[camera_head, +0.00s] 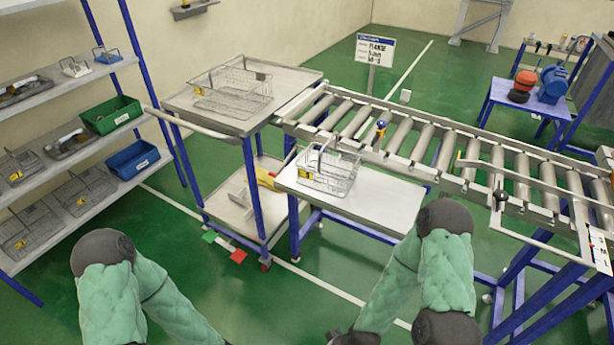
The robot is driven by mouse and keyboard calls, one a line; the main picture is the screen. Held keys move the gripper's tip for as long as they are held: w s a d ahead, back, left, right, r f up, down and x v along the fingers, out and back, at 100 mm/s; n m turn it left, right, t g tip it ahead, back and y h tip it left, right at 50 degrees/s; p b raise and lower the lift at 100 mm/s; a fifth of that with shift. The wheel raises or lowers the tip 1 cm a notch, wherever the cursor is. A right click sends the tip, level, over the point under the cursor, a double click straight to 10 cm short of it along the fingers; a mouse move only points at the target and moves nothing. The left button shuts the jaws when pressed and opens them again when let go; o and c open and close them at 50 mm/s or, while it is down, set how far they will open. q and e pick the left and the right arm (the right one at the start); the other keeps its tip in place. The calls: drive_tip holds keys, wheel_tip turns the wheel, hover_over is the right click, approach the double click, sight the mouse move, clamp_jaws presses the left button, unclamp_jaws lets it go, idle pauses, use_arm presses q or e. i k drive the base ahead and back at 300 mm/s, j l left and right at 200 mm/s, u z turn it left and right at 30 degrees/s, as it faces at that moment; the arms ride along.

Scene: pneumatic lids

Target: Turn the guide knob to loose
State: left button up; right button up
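A dark knob (499,195) stands on the side of the roller conveyor (420,140), at the guide rail (540,187) on the right. It is small, and I cannot read which setting it is at. My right arm bends down in front of the conveyor. Only a dark part of its end (352,338) shows at the bottom edge, well away from the knob, and its fingers cannot be made out.
A side table (385,200) with a wire basket (328,170) stands before the conveyor. A cart (210,115) with another basket (232,92) is to its left. Shelves with bins line the left wall. A labelled panel (599,248) is at the right edge. Green floor is open in front.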

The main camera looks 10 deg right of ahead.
sight(501, 196)
drive_tip(key=z, duration=1.65)
